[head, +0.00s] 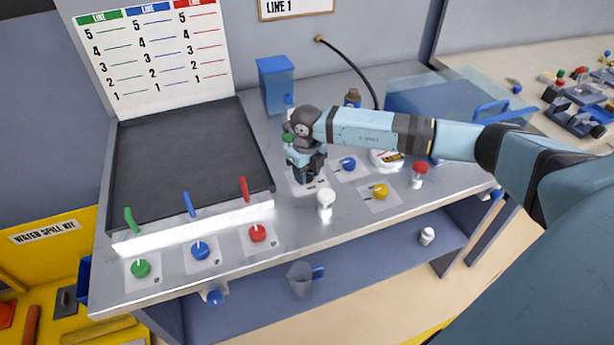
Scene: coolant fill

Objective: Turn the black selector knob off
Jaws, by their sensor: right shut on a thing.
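My right gripper (309,178) points down over a pale label plate (293,187) on the metal bench top, left of the blue knob. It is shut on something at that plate. The fingers hide most of what they hold; it is probably the black selector knob, but its pointer and its setting cannot be made out. No other black knob shows on the bench. My left gripper is not in view.
Near the gripper are a blue knob (348,164), a yellow knob (380,191), a white-capped post (325,199) and a red-capped bottle (419,174). A blue container (276,84) stands behind. Green, blue and red levers and knobs line the left front.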

